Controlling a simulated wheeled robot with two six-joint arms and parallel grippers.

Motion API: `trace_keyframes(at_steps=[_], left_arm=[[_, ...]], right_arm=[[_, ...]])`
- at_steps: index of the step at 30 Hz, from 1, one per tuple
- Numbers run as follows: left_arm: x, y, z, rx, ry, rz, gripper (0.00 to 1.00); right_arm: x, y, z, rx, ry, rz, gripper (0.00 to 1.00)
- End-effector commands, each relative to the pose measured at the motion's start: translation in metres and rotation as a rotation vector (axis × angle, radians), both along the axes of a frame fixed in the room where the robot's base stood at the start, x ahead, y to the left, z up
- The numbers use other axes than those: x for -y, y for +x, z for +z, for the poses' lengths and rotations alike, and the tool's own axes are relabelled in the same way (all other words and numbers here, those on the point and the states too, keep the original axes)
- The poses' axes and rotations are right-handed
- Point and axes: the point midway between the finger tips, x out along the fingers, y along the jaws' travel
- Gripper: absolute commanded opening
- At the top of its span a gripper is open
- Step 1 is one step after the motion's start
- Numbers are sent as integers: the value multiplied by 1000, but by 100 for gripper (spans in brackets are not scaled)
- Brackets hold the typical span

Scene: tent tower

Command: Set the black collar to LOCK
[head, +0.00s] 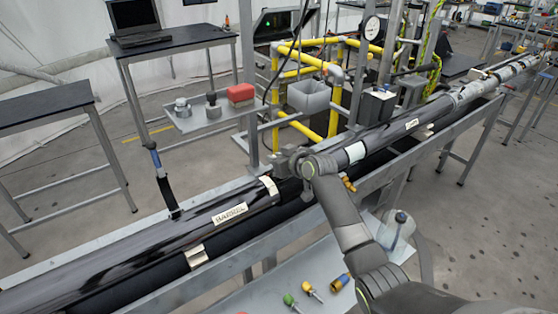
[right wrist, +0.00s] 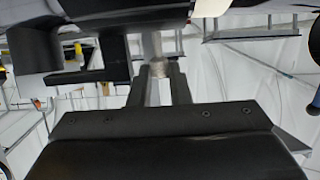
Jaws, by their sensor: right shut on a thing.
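A long dark tube, its near part labelled BARREL (head: 190,228), runs from lower left to upper right. The black collar (head: 288,189) appears as a black band by the tube's joint, partly hidden behind my right gripper. My right gripper (head: 288,160) is at this joint. In the right wrist view, its two fingers (right wrist: 158,82) are shut on a short pale grey peg (right wrist: 157,67). The peg stands below a black body at the top of that view. I cannot read any LOCK mark. My left gripper is not in view.
A grey shelf (head: 190,122) behind the tube holds small metal parts and a red box (head: 240,94). Yellow pipework (head: 300,60) and a dial gauge (head: 372,27) stand behind the joint. A clear jug (head: 397,230) and small coloured tools (head: 312,290) lie on the front tray.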

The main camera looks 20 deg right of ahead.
Motion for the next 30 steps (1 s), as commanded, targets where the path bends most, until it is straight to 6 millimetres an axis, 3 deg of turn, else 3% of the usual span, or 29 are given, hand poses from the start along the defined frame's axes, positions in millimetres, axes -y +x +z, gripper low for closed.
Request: trace_keyframes(at_steps=[1,16,17,18,30], left_arm=[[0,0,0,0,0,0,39],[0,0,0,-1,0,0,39],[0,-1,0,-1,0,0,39],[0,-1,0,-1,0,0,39],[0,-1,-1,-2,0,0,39]], right_arm=[[-1,4,11,25,3,0,0],[-2,4,13,28,4,1,0],[-2,4,13,28,3,1,21],[-2,4,12,26,4,0,26],[1,-1,8,16,2,-1,26]])
